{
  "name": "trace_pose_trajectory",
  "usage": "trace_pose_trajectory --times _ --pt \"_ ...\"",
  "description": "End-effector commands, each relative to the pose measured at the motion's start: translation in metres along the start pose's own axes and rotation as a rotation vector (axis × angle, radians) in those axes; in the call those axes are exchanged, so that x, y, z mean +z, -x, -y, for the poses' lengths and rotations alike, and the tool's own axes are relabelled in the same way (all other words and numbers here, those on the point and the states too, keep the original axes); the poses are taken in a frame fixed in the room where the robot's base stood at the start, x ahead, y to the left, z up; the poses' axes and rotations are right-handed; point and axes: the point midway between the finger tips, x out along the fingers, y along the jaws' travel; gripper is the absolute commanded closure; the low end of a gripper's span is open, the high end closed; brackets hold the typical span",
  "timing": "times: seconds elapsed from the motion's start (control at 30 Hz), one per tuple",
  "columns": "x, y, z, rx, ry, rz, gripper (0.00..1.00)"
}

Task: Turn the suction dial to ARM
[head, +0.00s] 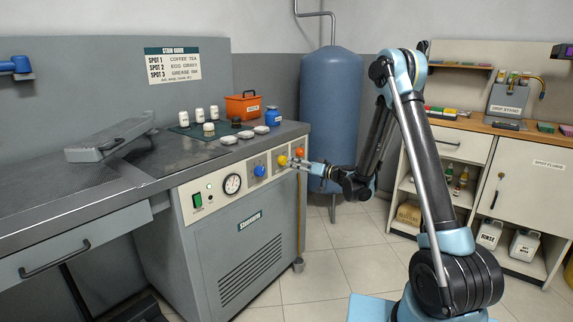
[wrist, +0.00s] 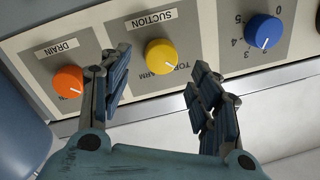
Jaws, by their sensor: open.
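The suction dial is a yellow round knob (wrist: 161,54) on a grey plate labelled SUCTION in the wrist view. Its white pointer line points down-right in that view, toward the TOP marking and away from the ARM marking beside it. The yellow dial also shows in the head view (head: 282,160) on the cabinet front. My gripper (wrist: 160,62) is open, with one finger to each side of the yellow dial in the wrist view. No finger visibly touches it; the remaining depth gap is hard to judge. In the head view my gripper (head: 298,165) is close to the panel.
An orange DRAIN dial (wrist: 68,80) sits close by the left finger, and a blue numbered dial (wrist: 263,31) lies to the right. The panel also has a gauge (head: 232,184) and a green switch (head: 197,200). A blue tank (head: 331,100) stands behind my arm.

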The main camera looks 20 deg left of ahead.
Motion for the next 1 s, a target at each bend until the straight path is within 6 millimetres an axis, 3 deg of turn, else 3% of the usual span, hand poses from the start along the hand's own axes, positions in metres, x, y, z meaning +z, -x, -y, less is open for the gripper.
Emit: trace_pose_trajectory --times 0.3,0.73,0.93,1.0 --pt "0.000 -0.042 0.001 -0.001 0.000 0.000 0.43" --pt "0.000 -0.050 0.000 0.000 0.000 0.000 0.43" --pt "-0.001 -0.049 0.000 0.001 0.000 0.000 0.88" --pt "-0.001 -0.049 0.000 0.001 0.000 0.000 0.88"
